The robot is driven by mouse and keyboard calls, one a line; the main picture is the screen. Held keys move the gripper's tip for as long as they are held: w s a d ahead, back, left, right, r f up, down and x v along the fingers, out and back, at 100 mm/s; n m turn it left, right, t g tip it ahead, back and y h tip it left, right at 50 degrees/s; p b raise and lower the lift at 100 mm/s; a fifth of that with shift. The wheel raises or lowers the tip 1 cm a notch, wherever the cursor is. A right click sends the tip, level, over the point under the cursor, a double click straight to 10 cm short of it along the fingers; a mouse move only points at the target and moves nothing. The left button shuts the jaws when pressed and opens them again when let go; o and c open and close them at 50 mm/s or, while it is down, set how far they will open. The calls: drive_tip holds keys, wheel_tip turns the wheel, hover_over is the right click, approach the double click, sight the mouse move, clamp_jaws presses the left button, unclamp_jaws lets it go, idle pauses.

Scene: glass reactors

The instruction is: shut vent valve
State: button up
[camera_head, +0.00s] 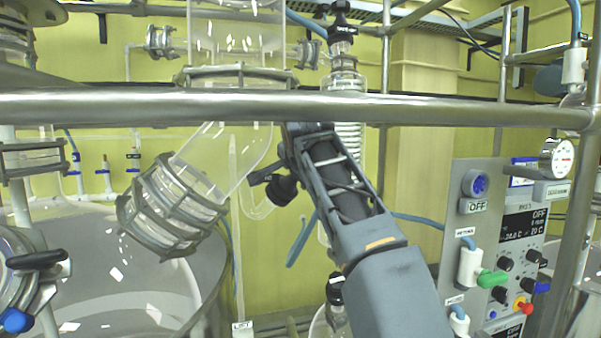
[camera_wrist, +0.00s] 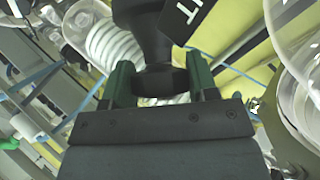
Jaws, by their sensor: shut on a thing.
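In the wrist view, the green fingers of my gripper (camera_wrist: 160,88) stand on either side of a black valve knob (camera_wrist: 152,35), shut on its round lower part. A black label with white letters, only partly in view, hangs beside the knob. In the head view my arm reaches up to just below the metal rail, and the fingertips cannot be made out there. A black knob (camera_head: 283,188) shows left of my arm, beside the angled glass pipe. Whether the valve is open or shut cannot be told.
A steel rail (camera_head: 440,110) crosses in front of the glassware. The angled glass pipe (camera_head: 215,160) with its clamp flange (camera_head: 170,208) is close on the left. A coiled glass condenser (camera_wrist: 115,45) stands near the fingers. A control panel (camera_head: 478,215) is on the right.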

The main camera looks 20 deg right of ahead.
drive_tip(key=shift+m+g, duration=0.4)
drive_tip(key=shift+m, duration=0.2)
drive_tip(key=shift+m+g+h, duration=0.4)
drive_tip(key=shift+m+g, duration=0.2)
drive_tip(key=shift+m, duration=0.1)
drive_tip(key=o, duration=0.9)
drive_tip(key=shift+n+t, duration=0.3)
drive_tip(key=shift+n, duration=0.1)
